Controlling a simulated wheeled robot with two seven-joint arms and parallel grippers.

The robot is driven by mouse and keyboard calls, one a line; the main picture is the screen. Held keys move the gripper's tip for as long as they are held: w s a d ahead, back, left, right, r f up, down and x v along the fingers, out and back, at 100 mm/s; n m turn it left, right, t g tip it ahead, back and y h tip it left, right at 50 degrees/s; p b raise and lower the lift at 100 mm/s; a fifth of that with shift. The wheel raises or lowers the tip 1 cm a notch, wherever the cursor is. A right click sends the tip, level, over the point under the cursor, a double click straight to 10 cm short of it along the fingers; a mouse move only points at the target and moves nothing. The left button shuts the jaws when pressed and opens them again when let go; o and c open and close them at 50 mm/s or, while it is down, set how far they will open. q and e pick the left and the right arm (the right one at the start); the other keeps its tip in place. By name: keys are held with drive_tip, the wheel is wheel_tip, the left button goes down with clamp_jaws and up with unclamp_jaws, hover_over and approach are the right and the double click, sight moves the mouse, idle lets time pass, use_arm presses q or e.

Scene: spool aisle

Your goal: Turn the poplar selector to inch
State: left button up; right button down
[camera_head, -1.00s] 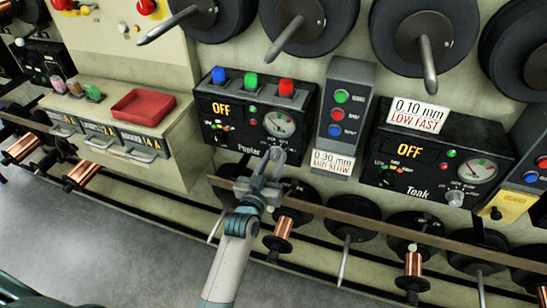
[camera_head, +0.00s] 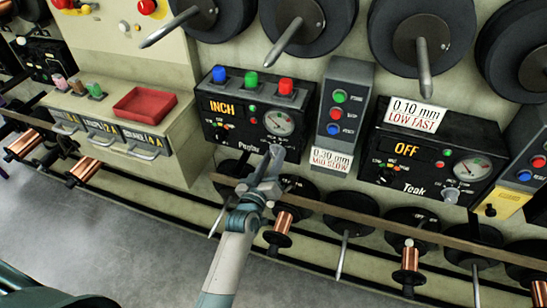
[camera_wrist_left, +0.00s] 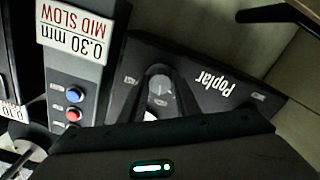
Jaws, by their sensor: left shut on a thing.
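The Poplar box (camera_head: 213,123) is a black control unit in the middle of the head view, its display (camera_head: 222,107) reading INCH in orange. My left gripper (camera_head: 274,156) is at the box's lower right corner, shut on the selector knob below the dial. In the left wrist view the Poplar panel (camera_wrist_left: 205,105) appears upside down, with the grey selector knob (camera_wrist_left: 158,92) at the gripper; the gripper's dark body hides the lower part of that view. My right gripper is not in view.
A grey button box (camera_head: 345,105) with a 0.30 mm MID SLOW card (camera_head: 331,160) stands just right of Poplar. The Teak box (camera_head: 425,160) reads OFF. A rail (camera_head: 370,218) with spools runs below. A red tray (camera_head: 144,104) sits on a ledge at left.

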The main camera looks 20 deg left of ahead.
use_arm(q)
drive_tip(key=o, duration=1)
drive_tip(key=shift+o, duration=0.2)
drive_tip(key=shift+s, duration=0.45)
drive_tip(key=s+b, duration=0.2)
drive_tip(key=s, duration=1.4)
drive_tip(key=shift+s+a+b, duration=0.25)
drive_tip(key=shift+a+b, duration=0.05)
drive_tip(key=shift+b, duration=0.1)
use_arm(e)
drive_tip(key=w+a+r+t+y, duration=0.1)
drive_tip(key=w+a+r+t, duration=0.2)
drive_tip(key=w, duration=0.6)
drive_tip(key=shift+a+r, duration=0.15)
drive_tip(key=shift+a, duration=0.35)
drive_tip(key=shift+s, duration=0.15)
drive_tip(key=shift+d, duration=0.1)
